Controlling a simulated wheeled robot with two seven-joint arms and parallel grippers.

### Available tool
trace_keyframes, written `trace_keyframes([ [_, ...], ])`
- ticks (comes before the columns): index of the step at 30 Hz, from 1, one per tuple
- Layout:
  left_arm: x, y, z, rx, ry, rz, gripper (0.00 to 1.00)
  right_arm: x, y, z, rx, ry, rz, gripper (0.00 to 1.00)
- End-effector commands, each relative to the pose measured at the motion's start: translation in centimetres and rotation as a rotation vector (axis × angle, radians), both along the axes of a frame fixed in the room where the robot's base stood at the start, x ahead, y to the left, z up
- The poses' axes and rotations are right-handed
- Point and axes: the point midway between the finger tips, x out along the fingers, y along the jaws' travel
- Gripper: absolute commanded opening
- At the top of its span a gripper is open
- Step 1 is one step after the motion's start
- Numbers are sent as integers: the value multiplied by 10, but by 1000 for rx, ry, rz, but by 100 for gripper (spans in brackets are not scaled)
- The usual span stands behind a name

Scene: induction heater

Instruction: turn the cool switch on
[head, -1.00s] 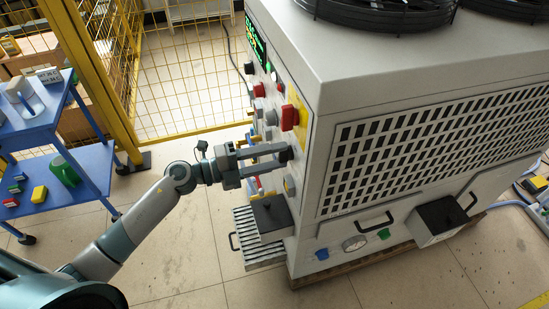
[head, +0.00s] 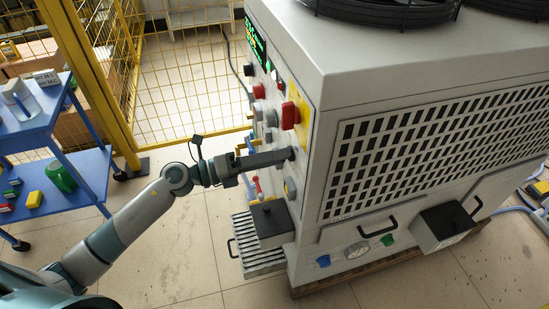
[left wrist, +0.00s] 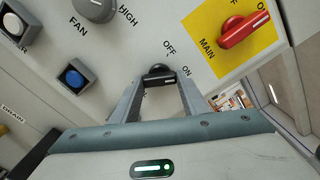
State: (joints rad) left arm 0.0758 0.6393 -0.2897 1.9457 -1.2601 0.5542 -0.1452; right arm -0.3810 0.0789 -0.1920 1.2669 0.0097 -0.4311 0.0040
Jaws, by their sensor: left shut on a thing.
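A black rotary knob (left wrist: 158,72) with a pale mark on its face sits on the grey front panel of the heater cabinet. OFF and ON are printed beside it, but its name label is hidden, so I cannot read which switch it is. My left gripper (left wrist: 162,88) is shut on this knob, with one finger on each side. In the head view the left gripper (head: 283,156) reaches the panel from the left, its fingers overlapping and covering most of the knob. My right gripper is not in view.
A red MAIN switch (left wrist: 243,30) on a yellow plate is right of the knob in the wrist view. A grey FAN knob (left wrist: 95,8) and a blue button (left wrist: 73,78) are left. A black box (head: 271,218) protrudes below my gripper. A blue cart (head: 90,170) stands left.

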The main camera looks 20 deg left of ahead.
Motion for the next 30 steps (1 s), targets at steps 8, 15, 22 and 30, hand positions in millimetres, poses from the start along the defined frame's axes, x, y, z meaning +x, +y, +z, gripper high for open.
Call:
trace_keyframes([
  [8, -1, -1, -3, 4, 2, -3, 18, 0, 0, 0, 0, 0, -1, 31],
  [15, -1, 0, -2, 3, 1, -2, 59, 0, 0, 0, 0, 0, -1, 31],
  [22, 0, 0, -1, 2, 0, -1, 59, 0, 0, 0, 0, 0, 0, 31],
  [30, -6, 8, -3, 3, 2, 1, 59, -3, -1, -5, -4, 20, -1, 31],
])
